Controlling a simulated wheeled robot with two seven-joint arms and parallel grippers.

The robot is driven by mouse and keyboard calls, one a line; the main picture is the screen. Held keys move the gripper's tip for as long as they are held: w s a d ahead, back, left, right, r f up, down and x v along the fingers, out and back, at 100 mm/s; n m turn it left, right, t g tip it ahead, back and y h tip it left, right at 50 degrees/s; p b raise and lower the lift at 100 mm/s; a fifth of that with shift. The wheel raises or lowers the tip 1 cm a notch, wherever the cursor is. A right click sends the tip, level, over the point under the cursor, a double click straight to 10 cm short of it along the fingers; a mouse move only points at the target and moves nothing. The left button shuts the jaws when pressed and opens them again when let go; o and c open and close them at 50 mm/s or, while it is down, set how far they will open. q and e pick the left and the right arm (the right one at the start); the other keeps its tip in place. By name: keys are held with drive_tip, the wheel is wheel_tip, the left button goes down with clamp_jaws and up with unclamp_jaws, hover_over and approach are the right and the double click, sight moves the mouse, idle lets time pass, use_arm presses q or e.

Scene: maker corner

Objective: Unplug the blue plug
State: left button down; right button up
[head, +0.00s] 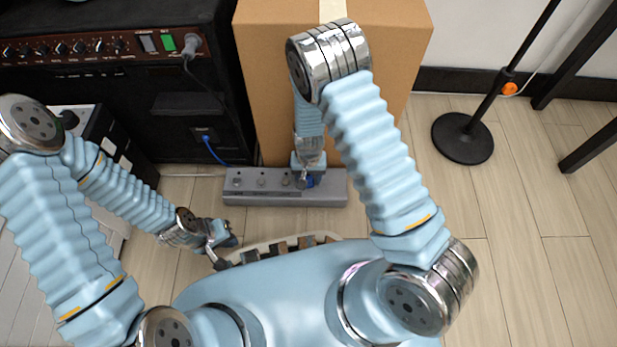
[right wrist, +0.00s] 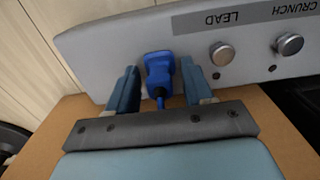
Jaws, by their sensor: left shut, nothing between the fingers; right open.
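The blue plug (right wrist: 158,72) sits in the grey pedal unit (right wrist: 110,45), its cable end toward my right gripper. In the head view the grey unit (head: 250,198) lies on the floor before the cardboard box, and the plug (head: 311,181) is mostly covered by my right gripper. My right gripper (right wrist: 159,82) is open, with one finger on each side of the plug and small gaps visible on both sides. My left gripper (head: 224,258) is shut and empty, low and to the left of the unit.
A black amplifier (head: 200,110) stands at the left, with a blue cable (head: 213,152) at its lower front. A cardboard box (head: 262,75) stands behind the unit. Knobs (right wrist: 222,53) sit beside the plug. A round black stand base (head: 462,139) is at the right; floor between is clear.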

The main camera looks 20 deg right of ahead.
idle(0.7)
clamp_jaws()
drive_tip(key=shift+r, duration=0.1)
drive_tip(key=shift+r+p, duration=2.45)
drive_tip(key=shift+r, duration=0.5)
